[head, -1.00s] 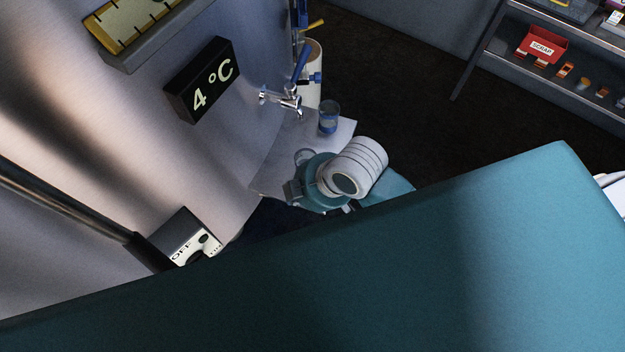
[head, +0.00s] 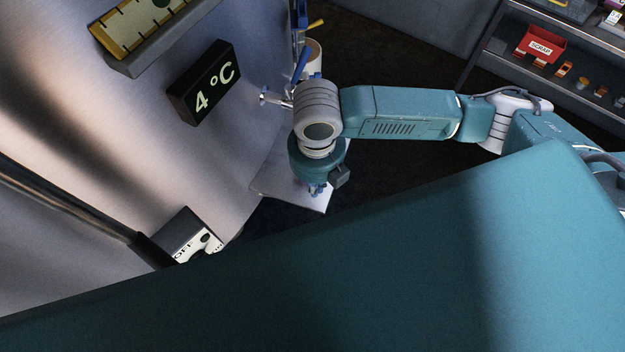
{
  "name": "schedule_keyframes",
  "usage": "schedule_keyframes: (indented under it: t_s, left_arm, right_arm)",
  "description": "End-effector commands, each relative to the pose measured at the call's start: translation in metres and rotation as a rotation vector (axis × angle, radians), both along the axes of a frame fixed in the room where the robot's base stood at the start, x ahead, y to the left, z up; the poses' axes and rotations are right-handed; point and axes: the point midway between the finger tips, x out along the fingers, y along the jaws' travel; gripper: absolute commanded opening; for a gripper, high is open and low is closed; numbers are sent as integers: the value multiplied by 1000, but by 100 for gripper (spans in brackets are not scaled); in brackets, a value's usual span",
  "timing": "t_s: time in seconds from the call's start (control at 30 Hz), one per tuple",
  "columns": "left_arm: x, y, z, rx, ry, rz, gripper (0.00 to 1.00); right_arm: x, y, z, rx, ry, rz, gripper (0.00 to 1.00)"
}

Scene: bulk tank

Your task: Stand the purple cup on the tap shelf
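The tap shelf (head: 277,178) is a pale plate against the steel tank, partly covered by my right arm. My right gripper (head: 318,188) points down over the shelf's near end. Its wrist hides most of the fingers, and I cannot tell whether they are open or shut. A small blue bit shows at the fingertips; I cannot make out what it is. I cannot make out a purple cup. My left gripper is not in view.
The steel tank wall (head: 225,160) fills the left, with a 4 °C display (head: 204,82), a yellow gauge (head: 145,22) and an OFF switch box (head: 190,240). A rack (head: 545,65) with a red scrap bin (head: 541,45) stands at the back right.

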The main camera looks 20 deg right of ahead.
Motion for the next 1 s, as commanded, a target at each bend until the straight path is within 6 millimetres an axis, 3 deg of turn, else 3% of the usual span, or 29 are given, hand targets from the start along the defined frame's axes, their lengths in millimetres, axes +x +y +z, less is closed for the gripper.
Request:
schedule_keyframes:
  t_s: [0.3,0.43,0.6,1.0]
  left_arm:
    - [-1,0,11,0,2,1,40]
    - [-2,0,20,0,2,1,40]
    - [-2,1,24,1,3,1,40]
    - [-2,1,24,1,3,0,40]
  right_arm:
    - [-1,0,-68,-1,2,-4,0]
    - [21,-3,-66,0,-5,-4,0]
    - [36,-5,-68,2,-2,-3,0]
    - [40,-6,-69,1,-3,-2,0]
